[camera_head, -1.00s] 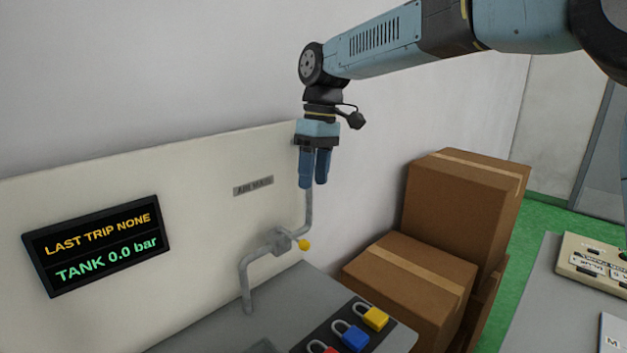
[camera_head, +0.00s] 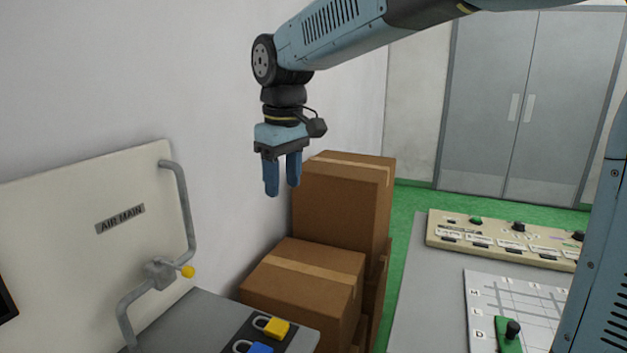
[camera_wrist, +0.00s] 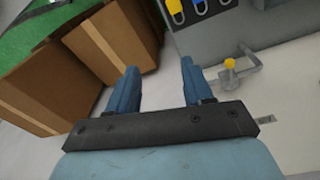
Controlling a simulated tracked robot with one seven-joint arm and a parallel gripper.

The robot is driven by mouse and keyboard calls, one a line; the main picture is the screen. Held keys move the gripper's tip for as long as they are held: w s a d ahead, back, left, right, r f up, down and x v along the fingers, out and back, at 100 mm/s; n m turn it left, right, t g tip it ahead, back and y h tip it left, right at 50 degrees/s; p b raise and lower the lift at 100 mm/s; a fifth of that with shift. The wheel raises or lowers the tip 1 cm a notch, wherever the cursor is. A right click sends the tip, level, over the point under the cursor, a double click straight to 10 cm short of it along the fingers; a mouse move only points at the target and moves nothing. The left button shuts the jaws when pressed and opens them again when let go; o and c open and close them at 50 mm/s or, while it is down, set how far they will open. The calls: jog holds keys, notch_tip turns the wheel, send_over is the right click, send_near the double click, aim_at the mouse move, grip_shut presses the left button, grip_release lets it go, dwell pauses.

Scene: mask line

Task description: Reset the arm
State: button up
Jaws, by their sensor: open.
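My gripper (camera_head: 282,178) hangs at the end of my raised blue arm in the head view, fingers pointing down. Its two blue fingers are apart with nothing between them. It is in front of the white wall, just left of the stacked cardboard boxes and up and right of the pipe valve. In the wrist view my gripper (camera_wrist: 155,75) also shows two spread, empty fingers.
Cardboard boxes (camera_head: 340,212) stand beside a grey bench with yellow and blue padlocks (camera_head: 276,328). A grey pipe with a yellow-tipped valve (camera_head: 160,273) runs up the AIR MAIN panel (camera_head: 60,205). A control panel (camera_head: 490,243) lies on the right table. Grey double doors (camera_head: 530,100) stand behind.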

jog(key=s+d+f+m+t, duration=0.1)
jog(key=s+d+m, duration=0.2)
jog(key=d, duration=0.6)
jog(key=s+d+f+m+t, duration=0.2)
jog(key=s+d+m, duration=0.2)
jog(key=s+d, duration=0.3)
jog(key=s+d+f+m+t, duration=0.1)
jog(key=s+d+f+m, duration=0.1)
jog(key=d, duration=1.1)
jog(key=shift+s+d+m+t, duration=0.2)
jog(key=shift+s+m+t, duration=0.2)
jog(key=shift+s+m, duration=0.7)
jog(key=shift+s+n, duration=0.3)
